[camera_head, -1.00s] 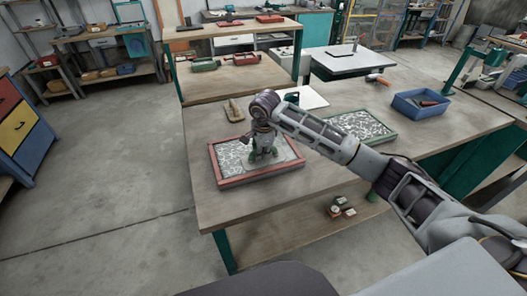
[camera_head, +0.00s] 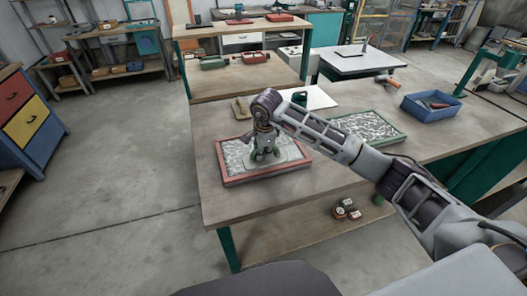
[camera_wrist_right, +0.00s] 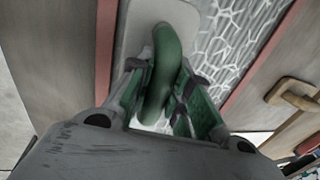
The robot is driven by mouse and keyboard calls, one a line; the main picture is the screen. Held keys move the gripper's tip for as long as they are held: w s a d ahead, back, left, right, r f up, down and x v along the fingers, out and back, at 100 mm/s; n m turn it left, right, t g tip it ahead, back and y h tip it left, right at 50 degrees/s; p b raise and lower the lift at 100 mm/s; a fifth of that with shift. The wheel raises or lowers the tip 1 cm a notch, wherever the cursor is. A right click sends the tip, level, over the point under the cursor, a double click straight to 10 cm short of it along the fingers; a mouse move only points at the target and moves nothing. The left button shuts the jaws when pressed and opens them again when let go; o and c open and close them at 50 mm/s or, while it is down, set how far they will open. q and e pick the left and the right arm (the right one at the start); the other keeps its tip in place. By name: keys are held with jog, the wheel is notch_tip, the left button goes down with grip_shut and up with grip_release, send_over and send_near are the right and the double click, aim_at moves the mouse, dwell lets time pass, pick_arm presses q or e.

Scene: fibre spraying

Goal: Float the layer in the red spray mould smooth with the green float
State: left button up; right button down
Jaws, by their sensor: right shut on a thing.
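The red spray mould (camera_head: 268,176) lies on the workbench, a shallow red-rimmed frame. Its layer (camera_head: 235,156) shows a white web-like pattern on grey, with a plainer grey patch at the right. My right gripper (camera_head: 264,155) points down over the middle of the mould. In the right wrist view it is shut on the looped green handle (camera_wrist_right: 162,75) of the float. The float's pale flat plate (camera_wrist_right: 133,30) lies over the layer, partly hidden by the handle and fingers; whether it touches cannot be told. My left gripper is not in view.
A green-rimmed mould (camera_head: 375,127) with a similar layer lies to the right, partly behind my arm. A blue bin (camera_head: 430,108) with tools and an orange-handled tool (camera_head: 389,80) are farther right. A wooden tool (camera_head: 240,108) and a white board (camera_head: 312,98) lie behind the mould.

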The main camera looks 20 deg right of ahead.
aim_at(252, 152)
jog(key=shift+a+f, duration=0.15)
jog(key=shift+a, duration=0.85)
jog(key=shift+a+b, duration=0.3)
jog(key=shift+a, duration=0.55)
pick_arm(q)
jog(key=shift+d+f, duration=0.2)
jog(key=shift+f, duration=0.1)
pick_arm(e)
jog(key=shift+a, duration=0.1)
jog(key=shift+a, duration=0.1)
jog(key=shift+s+a, duration=0.1)
jog(key=shift+a, duration=0.75)
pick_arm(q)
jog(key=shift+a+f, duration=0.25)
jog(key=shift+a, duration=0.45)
